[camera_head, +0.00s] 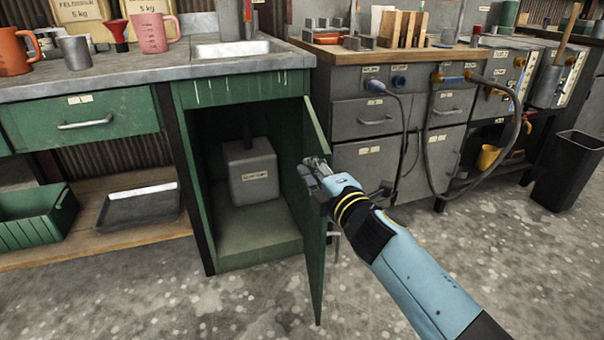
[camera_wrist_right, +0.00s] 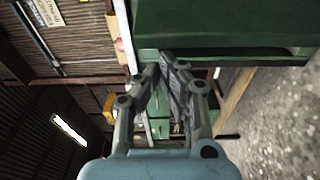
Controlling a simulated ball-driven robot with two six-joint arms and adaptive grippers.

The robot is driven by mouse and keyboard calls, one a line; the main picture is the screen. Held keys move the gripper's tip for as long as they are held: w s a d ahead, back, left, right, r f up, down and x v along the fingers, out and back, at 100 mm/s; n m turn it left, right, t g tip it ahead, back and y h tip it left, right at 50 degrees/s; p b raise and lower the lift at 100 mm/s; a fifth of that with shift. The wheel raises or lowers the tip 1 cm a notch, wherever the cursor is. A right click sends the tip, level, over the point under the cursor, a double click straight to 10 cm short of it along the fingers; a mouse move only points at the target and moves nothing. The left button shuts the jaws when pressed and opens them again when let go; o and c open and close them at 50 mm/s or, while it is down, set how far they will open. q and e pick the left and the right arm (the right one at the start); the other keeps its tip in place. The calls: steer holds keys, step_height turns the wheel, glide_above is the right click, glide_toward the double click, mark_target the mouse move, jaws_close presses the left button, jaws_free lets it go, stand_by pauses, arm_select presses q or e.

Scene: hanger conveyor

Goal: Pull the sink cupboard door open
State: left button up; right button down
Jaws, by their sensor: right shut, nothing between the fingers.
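The green sink cupboard door (camera_head: 316,215) stands wide open, swung out toward me and seen nearly edge-on in the head view. The cupboard (camera_head: 262,225) under the sink (camera_head: 238,49) is open to view, with a grey box-shaped canister (camera_head: 250,172) inside. My right gripper (camera_head: 314,165) is shut and empty. In the head view it overlaps the door's upper part; I cannot tell whether it touches. In the right wrist view its fingers (camera_wrist_right: 166,62) are together, with a green panel (camera_wrist_right: 220,30) beyond them. My left gripper is in neither view.
Grey drawer cabinets (camera_head: 375,118) with hoses stand right of the door. A green drawer (camera_head: 85,119), a green crate (camera_head: 35,215) and a dark tray (camera_head: 140,203) are at left. A black bin (camera_head: 570,170) stands at far right. The floor in front is clear.

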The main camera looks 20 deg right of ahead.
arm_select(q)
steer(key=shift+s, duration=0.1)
arm_select(e)
steer(key=shift+d, duration=0.25)
